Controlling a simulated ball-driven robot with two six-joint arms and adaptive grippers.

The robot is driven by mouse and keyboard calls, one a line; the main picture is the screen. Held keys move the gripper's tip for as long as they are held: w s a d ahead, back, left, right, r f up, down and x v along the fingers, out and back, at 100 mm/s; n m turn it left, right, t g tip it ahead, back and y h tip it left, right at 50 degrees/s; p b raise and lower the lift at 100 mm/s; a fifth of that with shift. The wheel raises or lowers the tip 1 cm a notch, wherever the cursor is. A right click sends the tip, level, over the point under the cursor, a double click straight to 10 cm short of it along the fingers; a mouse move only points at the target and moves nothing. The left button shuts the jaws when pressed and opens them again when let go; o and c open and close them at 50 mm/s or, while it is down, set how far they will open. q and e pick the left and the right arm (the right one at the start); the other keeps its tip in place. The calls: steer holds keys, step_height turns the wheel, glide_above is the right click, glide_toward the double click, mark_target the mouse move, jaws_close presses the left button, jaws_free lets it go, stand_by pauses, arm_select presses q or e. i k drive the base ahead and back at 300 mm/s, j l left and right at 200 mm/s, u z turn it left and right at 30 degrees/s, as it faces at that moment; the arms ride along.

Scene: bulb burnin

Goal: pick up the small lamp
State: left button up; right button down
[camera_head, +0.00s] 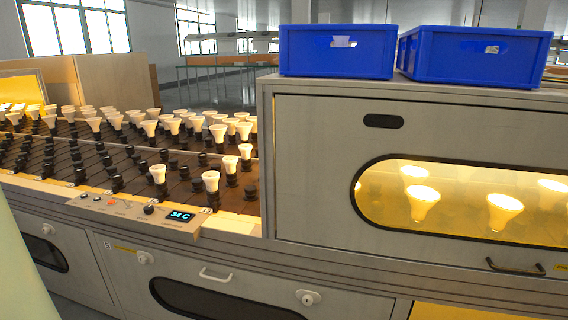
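Several white lamps stand upright in black sockets on the dark sloping rack (120,184). Near the rack's front edge, a narrow lamp (158,173) stands left of a wider-topped lamp (211,181). Another small narrow lamp (245,151) stands farther right, close to the grey cabinet. I cannot tell for sure which one is the small lamp of the task. Neither of my grippers is in view.
The grey cabinet (320,140) borders the rack on the right, with glowing lamps (503,210) behind its window. Two blue crates (338,52) (470,56) sit on top. A control panel with a display (181,216) lies along the rack's front edge. Many front sockets are empty.

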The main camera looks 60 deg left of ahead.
mark_target(230, 162)
steer(key=u, duration=2.1)
